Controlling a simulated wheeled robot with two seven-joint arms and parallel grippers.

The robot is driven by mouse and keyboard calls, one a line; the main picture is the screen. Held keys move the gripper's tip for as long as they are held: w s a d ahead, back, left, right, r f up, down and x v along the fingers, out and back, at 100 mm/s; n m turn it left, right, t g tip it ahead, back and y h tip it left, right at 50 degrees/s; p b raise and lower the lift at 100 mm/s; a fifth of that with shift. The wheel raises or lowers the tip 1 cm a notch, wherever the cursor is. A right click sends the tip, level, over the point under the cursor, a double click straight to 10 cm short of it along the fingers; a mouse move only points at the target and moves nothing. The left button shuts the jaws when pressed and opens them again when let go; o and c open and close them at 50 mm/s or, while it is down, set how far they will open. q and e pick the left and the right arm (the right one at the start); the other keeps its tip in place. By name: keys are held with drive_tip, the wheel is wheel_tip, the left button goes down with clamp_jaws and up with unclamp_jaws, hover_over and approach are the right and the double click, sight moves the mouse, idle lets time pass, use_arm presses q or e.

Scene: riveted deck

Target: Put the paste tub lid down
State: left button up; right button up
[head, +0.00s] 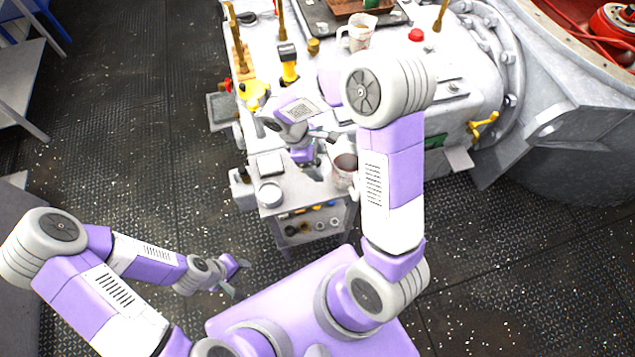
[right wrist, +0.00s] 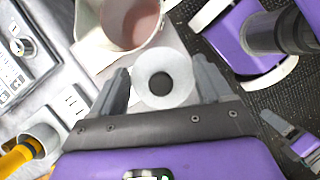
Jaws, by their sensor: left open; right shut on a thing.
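The paste tub lid is a pale round disc with a dark centre (right wrist: 163,78) in the right wrist view. My right gripper (right wrist: 163,82) has one finger on each side of it and is shut on it. In the head view my right gripper (head: 306,134) is over the back of the small grey cart; I cannot make out the lid there. A white container with reddish-brown contents (head: 345,170) stands on the cart, just right of the gripper; it also shows at the top of the right wrist view (right wrist: 130,22). My left gripper (head: 236,277) is open and empty, low over the floor.
A round pale tin (head: 270,194) stands at the cart's front left, with a square grey item (head: 270,164) behind it. Tools lie on the cart's lower shelf. The large grey machine (head: 455,100) behind bears a jug (head: 358,35) and a yellow-and-black tool (head: 288,65).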

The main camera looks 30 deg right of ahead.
sight(322, 187)
wheel_tip(322, 187, down, 12)
drive_tip(key=b, duration=0.3)
drive_tip(key=shift+r, duration=0.15)
drive_tip(key=o, duration=0.8)
drive_tip(key=shift+c, duration=0.2)
drive_tip(key=shift+r, duration=0.1)
drive_tip(key=p+v, duration=0.3)
drive_tip(key=v, duration=0.9)
